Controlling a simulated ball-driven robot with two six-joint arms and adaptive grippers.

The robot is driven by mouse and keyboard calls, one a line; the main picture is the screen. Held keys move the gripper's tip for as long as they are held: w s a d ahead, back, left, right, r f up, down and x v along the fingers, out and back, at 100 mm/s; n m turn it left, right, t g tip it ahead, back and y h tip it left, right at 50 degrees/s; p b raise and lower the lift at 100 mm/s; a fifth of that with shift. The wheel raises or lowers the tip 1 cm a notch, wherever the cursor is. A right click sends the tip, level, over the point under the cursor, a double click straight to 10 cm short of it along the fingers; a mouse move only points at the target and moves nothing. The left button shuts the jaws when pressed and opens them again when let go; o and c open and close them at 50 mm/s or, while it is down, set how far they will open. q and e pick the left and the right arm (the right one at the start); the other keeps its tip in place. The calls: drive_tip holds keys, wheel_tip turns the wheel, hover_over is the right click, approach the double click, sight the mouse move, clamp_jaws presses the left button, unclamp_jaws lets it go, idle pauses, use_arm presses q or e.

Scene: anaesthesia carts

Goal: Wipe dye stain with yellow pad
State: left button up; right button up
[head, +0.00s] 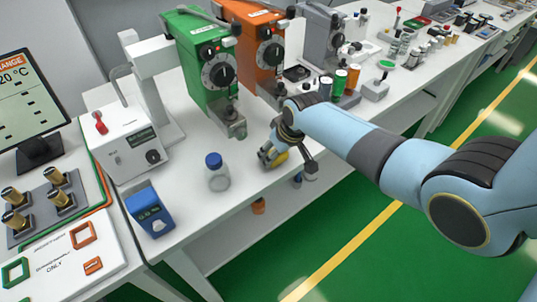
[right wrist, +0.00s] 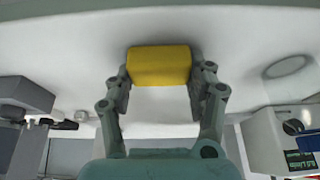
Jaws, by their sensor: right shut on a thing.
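My right gripper (head: 286,158) reaches in from the right over the white bench, near its front edge. It is shut on the yellow pad (head: 280,159), which is partly hidden by the fingers in the head view. In the right wrist view the yellow pad (right wrist: 159,65) is a block held between both fingertips of the gripper (right wrist: 160,75). I cannot tell whether the pad touches the bench. No dye stain is clearly visible; the gripper and arm may hide part of the surface. My left gripper is not in view.
A clear bottle with a blue cap (head: 217,175) stands left of the gripper. A blue box (head: 150,211) is further left. Green (head: 208,62) and orange (head: 256,55) dial units stand behind. Small bottles (head: 338,84) are behind my right arm. The bench between bottle and gripper is bare.

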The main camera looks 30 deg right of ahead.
drive_tip(key=shift+d, duration=0.45)
drive_tip(key=shift+a+r, duration=0.1)
drive_tip(key=shift+r, duration=0.1)
wheel_tip(320, 180, up, 3)
drive_tip(key=p, duration=0.2)
drive_tip(key=shift+w+f+p, duration=0.1)
drive_tip(key=shift+p, duration=0.2)
drive_tip(key=shift+r, duration=1.45)
drive_tip(key=shift+r, duration=1.6)
